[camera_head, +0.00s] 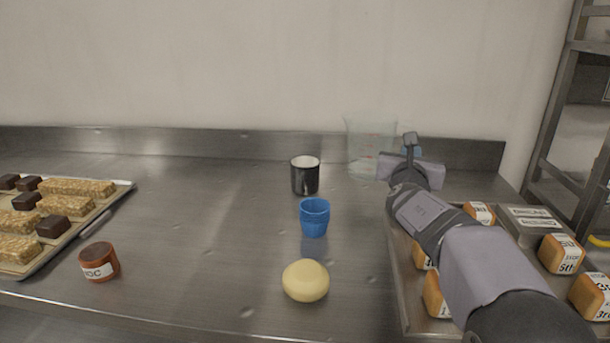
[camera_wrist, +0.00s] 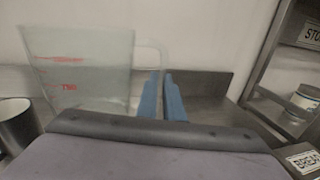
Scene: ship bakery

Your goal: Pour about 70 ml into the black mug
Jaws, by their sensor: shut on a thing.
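The black mug (camera_head: 305,178) stands upright on the steel counter, with a pale rim or inside. It also shows at the left edge of the wrist view (camera_wrist: 18,122). A clear measuring jug (camera_head: 368,140) with red markings is right of and behind the mug. My gripper (camera_head: 411,150) is at the jug's right side. In the wrist view the blue fingers (camera_wrist: 162,97) are close together at the handle of the jug (camera_wrist: 85,70), shut on it. The jug looks upright. I cannot tell its liquid level or whether its base touches the counter.
A blue cup (camera_head: 314,218) and a yellow round item (camera_head: 305,281) stand in front of the mug. A brown jar (camera_head: 99,262) and a tray of bars (camera_head: 120,190) are left. A tray of labelled loaves (camera_head: 405,300) lies under my arm.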

